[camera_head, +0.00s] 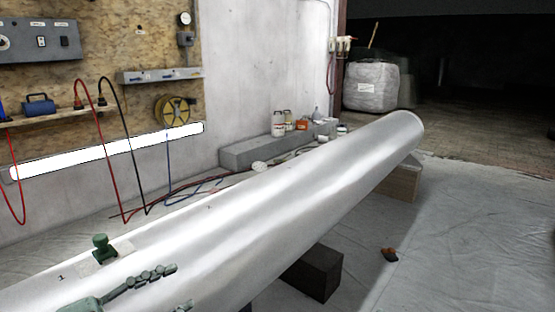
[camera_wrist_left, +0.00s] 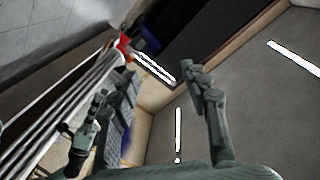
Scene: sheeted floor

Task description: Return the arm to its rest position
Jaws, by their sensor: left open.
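My left gripper (camera_head: 180,287) reaches in at the lower left of the head view, over the near part of a large silver pipe (camera_head: 290,190). Its two green-grey fingers are apart, and the picture's bottom edge cuts off much of the hand. In the left wrist view the gripper (camera_wrist_left: 148,88) is open with nothing between its fingers. A small green device (camera_head: 104,246) stands on a pale patch on top of the pipe, just beyond the gripper and apart from it. My right gripper is not in view.
A wooden tool board (camera_head: 100,60) with hanging cables stands at the left. A grey beam (camera_head: 250,152) and several bottles lie behind the pipe. A small orange-brown object (camera_head: 389,254) lies on the sheeted floor, which is otherwise clear at right.

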